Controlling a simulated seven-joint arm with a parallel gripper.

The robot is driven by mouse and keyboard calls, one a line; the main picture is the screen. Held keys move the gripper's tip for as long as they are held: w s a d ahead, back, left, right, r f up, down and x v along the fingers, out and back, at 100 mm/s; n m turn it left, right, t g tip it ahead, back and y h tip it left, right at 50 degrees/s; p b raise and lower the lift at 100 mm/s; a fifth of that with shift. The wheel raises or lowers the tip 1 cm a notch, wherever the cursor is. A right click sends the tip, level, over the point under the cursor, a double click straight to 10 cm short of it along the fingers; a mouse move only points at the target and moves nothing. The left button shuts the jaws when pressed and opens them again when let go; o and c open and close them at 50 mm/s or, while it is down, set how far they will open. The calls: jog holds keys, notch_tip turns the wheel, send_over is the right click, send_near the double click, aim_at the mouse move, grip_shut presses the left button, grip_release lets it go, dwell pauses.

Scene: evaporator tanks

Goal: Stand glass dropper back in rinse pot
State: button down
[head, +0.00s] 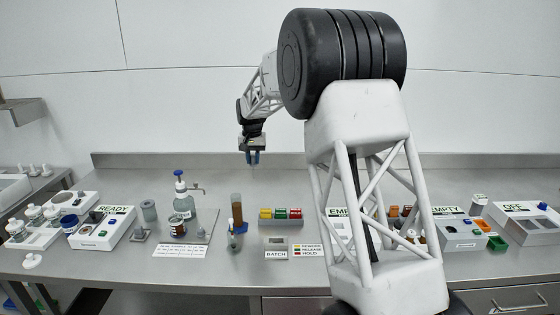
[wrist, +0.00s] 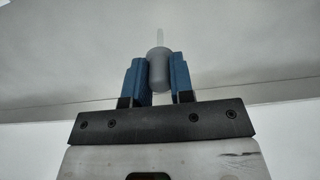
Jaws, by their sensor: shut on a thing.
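My gripper (head: 252,158) is high above the back part of the bench, fingers pointing down. In the wrist view its blue fingers (wrist: 159,78) are shut on the grey bulb of the glass dropper (wrist: 158,66). The pale, thin glass end of the dropper points away from the fingers. In the head view the dropper is too small to make out clearly. A small clear pot (head: 234,241) stands on the bench below the gripper, in front of a tall amber cylinder. A grey open-topped pot (head: 149,210) stands farther left. I cannot tell for certain which is the rinse pot.
The READY unit (head: 106,228) is at left. My arm covers part of the right side.

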jog(key=s+a, duration=0.2)
jog(key=a, duration=1.1)
jog(key=s+a+f, duration=0.1)
jog(key=s+a, duration=0.2)
jog(key=a, duration=1.1)
jog(key=s+a+f, duration=0.1)
jog(key=s+a, duration=0.2)
jog(key=a, duration=1)
jog(key=shift+a+f, duration=0.15)
jog(key=shift+a, duration=0.05)
notch_tip(320, 180, down, 10)
jog(key=shift+r, duration=0.25)
jog(key=c, duration=0.9)
grip_release()
